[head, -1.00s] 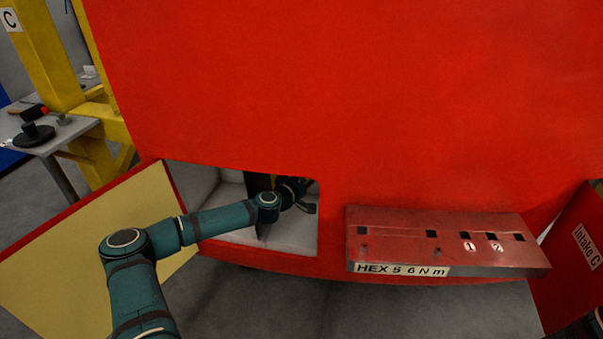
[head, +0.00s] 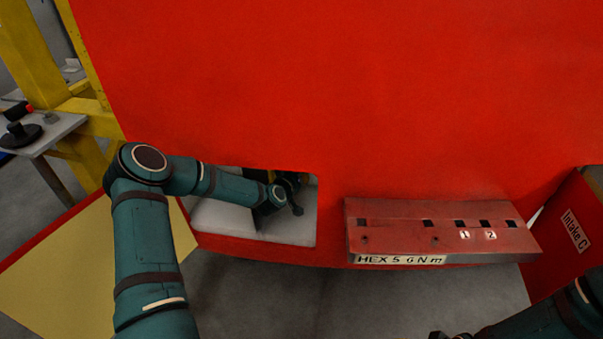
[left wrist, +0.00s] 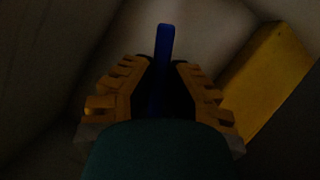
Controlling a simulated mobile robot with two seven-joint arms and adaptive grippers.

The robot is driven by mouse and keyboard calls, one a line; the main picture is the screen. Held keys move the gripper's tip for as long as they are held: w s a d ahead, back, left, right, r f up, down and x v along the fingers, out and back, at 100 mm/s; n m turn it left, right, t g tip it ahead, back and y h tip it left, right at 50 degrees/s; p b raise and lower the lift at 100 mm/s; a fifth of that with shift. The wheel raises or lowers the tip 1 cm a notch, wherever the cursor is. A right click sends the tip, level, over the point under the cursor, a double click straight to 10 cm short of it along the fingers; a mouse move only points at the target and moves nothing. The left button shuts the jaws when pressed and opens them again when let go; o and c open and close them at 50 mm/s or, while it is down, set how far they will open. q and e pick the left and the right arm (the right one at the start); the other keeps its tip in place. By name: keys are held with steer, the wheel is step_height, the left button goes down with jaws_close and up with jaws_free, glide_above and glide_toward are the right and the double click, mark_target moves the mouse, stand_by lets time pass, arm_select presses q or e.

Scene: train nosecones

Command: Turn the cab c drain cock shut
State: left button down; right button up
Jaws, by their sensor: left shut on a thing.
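The drain cock's blue handle (left wrist: 164,50) stands up between the fingers of my left gripper (left wrist: 160,88) in the dark left wrist view. The gripper is shut on it. In the head view my left arm reaches through the opening in the red nosecone, and the left gripper (head: 291,187) is deep in the compartment (head: 225,222). The wrist hides the handle there, and the cock's body cannot be made out. My right arm shows at the lower right; only a dark bit of its gripper (head: 440,335) shows at the bottom edge.
A yellow block (left wrist: 268,78) lies close to the right of the left gripper. A hinged door (head: 90,245) hangs open left of the compartment. A red slotted ledge labelled HEX 5 6 N m (head: 440,230) juts out on the right, beside an open Intake C flap (head: 565,235).

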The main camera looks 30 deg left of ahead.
arm_select(q)
steer(key=a+m+y, duration=0.2)
steer(key=m, duration=0.1)
steer(key=shift+s+a+f+m+g+b, duration=0.2)
steer(key=shift+m+g+b, duration=0.1)
steer(key=shift+g, duration=0.1)
stand_by(0.6)
steer(key=c, duration=0.9)
jaws_free()
steer(key=shift+f, duration=0.15)
steer(key=shift+c, duration=0.2)
steer(key=shift+s, duration=0.15)
steer(key=v, duration=1.2)
steer(key=shift+d, duration=0.15)
